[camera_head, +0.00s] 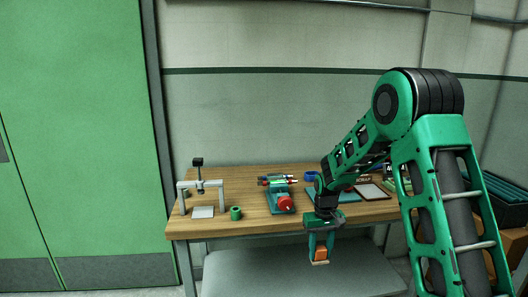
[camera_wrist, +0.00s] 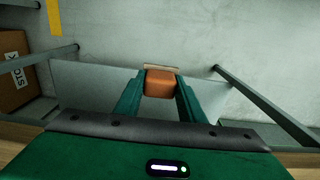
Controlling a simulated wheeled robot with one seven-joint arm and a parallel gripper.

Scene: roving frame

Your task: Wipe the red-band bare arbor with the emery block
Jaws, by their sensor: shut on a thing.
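My gripper (camera_head: 320,256) is shut on an orange-brown block with a pale tan edge, which I take as the emery block (camera_head: 320,254). It hangs fingers down in front of the bench's front edge, below the tabletop. In the wrist view the block (camera_wrist: 160,84) sits between the two green fingers. On the bench, a teal fixture (camera_head: 280,199) with a red round knob (camera_head: 285,203) carries a short horizontal shaft (camera_head: 275,181), apparently an arbor. A red band on it is too small to make out. The block is apart from it, to its right and nearer me.
The wooden bench (camera_head: 245,227) has a grey lower shelf (camera_head: 300,273). A grey arch stand (camera_head: 181,198), a green cylinder (camera_head: 236,214) and a white plate (camera_head: 203,212) stand left. A blue ring (camera_head: 311,176) and a framed tray (camera_head: 372,191) are right. A stock box (camera_wrist: 14,75) is below.

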